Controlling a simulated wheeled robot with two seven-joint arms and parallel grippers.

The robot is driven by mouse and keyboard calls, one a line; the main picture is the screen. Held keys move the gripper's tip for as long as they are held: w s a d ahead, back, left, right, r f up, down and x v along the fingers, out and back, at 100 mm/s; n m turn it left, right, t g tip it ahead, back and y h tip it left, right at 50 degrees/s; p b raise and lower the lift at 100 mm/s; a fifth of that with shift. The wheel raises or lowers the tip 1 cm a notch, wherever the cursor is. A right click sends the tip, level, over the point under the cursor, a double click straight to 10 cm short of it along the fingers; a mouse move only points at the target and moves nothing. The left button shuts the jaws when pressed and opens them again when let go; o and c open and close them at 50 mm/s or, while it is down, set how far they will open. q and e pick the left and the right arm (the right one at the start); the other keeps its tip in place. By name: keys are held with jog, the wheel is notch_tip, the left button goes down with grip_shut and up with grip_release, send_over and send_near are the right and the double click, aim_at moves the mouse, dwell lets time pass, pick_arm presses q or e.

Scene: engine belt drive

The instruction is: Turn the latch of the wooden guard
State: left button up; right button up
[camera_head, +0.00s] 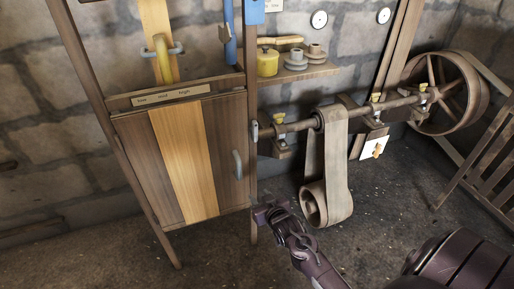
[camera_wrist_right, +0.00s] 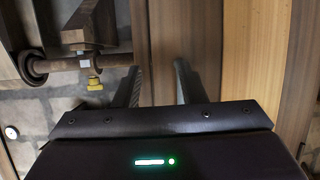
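The wooden guard (camera_head: 220,140), a door of brown planks with a pale middle plank, looks shut in the head view. A grey upright handle (camera_head: 238,165) is on its right side. A small grey piece (camera_head: 255,131) on the post beside its right edge looks like the latch. My right gripper (camera_head: 267,212) is below and right of the handle, apart from it. In the wrist view my right gripper (camera_wrist_right: 158,85) has its fingers spread with nothing held, and a wooden post shows beyond them. The guard's pale plank (camera_wrist_right: 250,60) is at right there. My left gripper is out of view.
A shaft (camera_head: 350,110) with a hanging belt (camera_head: 337,165) runs right of the guard to a large wheel (camera_head: 450,95). A shelf (camera_head: 300,72) above holds a yellow pot (camera_head: 267,62). The floor before the guard is clear.

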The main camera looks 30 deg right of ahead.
aim_at(256, 132)
jog(key=w+d+r+m+t+h+b, duration=0.1)
jog(key=d+r+t, duration=0.1)
jog(key=r, duration=0.6)
jog(key=w+d+r+t+h+b, duration=0.1)
jog(key=w+d+r+t, duration=0.1)
jog(key=r, duration=0.7)
jog(key=x, duration=0.7)
jog(key=shift+w+a+r, duration=0.1)
jog(key=shift+w+a, duration=0.05)
jog(key=shift+a, duration=0.1)
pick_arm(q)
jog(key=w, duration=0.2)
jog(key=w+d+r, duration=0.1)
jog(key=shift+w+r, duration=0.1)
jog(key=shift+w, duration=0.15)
pick_arm(e)
grip_shut()
